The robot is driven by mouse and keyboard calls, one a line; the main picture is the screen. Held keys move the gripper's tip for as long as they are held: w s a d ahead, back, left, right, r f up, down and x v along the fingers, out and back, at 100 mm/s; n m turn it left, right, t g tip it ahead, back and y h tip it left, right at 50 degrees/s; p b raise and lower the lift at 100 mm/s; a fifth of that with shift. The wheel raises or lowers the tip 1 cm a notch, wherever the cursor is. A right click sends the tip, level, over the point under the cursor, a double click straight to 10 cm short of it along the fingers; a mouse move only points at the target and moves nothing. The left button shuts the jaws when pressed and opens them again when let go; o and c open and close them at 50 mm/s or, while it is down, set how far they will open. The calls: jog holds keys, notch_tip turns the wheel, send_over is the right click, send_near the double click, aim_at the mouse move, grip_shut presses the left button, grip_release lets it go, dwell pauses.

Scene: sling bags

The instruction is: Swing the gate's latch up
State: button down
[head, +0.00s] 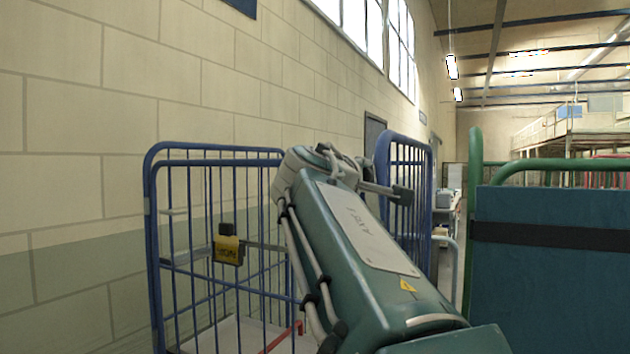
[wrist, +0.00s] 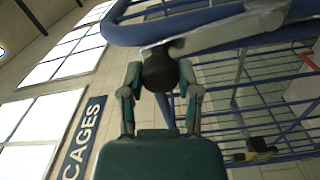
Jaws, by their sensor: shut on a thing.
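The latch is a grey bar (wrist: 222,32) with a dark round knob (wrist: 159,76), lying across a blue rail at the top of the wrist view. My gripper (wrist: 161,72) has its two fingers closed around the knob, one on each side. In the head view my own arm hides the knob and fingers. A grey bar with a dark end piece (head: 403,194) shows just right of my wrist, against a blue barred panel (head: 410,165); I cannot tell whether it is the latch's own end.
A blue wire cage (head: 217,152) stands left of my arm, carrying a dark block with a yellow tag (head: 228,251). A block wall (head: 75,110) runs behind it. A green-railed cart with a dark blue panel (head: 550,285) stands close on the right. A narrow gap lies between.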

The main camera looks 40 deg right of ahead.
jog(key=shift+s+d+f+m, duration=0.1)
jog(key=shift+s+d+m, duration=0.2)
jog(key=shift+s+m, duration=0.35)
jog(key=shift+d+f+m, duration=0.1)
jog(key=shift+f+m, duration=0.05)
jog(key=shift+m, duration=0.1)
jog(key=shift+c, duration=1.5)
grip_release()
jog(key=shift+s, duration=0.1)
jog(key=shift+r, duration=0.2)
jog(key=shift+a, duration=0.35)
jog(key=v, duration=1.1)
jog(key=shift+a, duration=0.25)
jog(key=shift+s+f, duration=0.1)
